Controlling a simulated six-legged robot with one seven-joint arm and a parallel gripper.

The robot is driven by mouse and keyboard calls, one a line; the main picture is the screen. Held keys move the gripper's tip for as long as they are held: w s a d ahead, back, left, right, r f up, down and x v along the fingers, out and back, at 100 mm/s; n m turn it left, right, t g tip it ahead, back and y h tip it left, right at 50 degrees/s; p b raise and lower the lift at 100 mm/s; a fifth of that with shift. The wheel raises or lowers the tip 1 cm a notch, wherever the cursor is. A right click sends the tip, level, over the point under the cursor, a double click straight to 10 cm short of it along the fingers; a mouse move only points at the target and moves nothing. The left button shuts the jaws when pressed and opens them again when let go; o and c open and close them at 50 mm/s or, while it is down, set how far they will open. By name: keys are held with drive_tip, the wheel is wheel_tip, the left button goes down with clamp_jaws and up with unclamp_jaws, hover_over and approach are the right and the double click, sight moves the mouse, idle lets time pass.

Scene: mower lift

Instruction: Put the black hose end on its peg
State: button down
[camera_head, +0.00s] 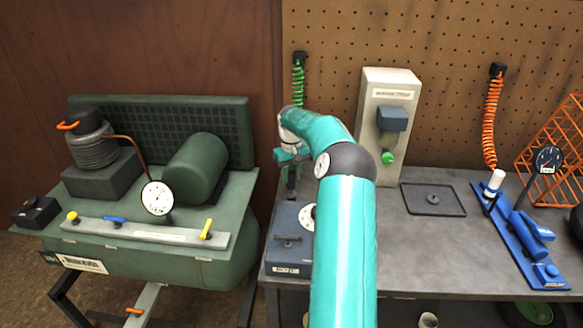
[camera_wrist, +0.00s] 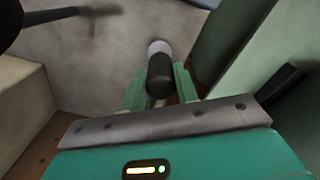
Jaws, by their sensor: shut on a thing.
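In the wrist view my gripper (camera_wrist: 160,84) has its two green fingers closed around a black cylinder with a pale grey end, which looks like the black hose end (camera_wrist: 160,72). It points away from the palm, over a blurred grey surface. In the head view my gripper (camera_head: 291,182) is at the left end of the grey bench, above a blue-grey box with a dial, and a small dark piece shows below it. My arm hides part of this area. I cannot tell which part is the peg.
The grey bench (camera_head: 400,252) bears a beige upright box (camera_head: 400,80), a flat black tray (camera_head: 452,212) and a blue fixture (camera_head: 518,240). A green coiled hose (camera_head: 298,85) and an orange one (camera_head: 491,115) hang on the pegboard. A green compressor (camera_head: 120,262) stands left.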

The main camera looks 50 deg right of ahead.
sight(292, 173)
drive_tip(key=shift+s+f, duration=0.1)
drive_tip(key=shift+f, duration=0.7)
drive_tip(key=shift+s, duration=0.15)
drive_tip(key=shift+a+f, duration=0.1)
drive_tip(key=shift+f, duration=0.5)
idle(1.0)
drive_tip(key=c, duration=1.3)
unclamp_jaws()
drive_tip(key=shift+c, duration=0.2)
drive_tip(key=shift+r, duration=0.1)
drive_tip(key=shift+r, duration=5.4)
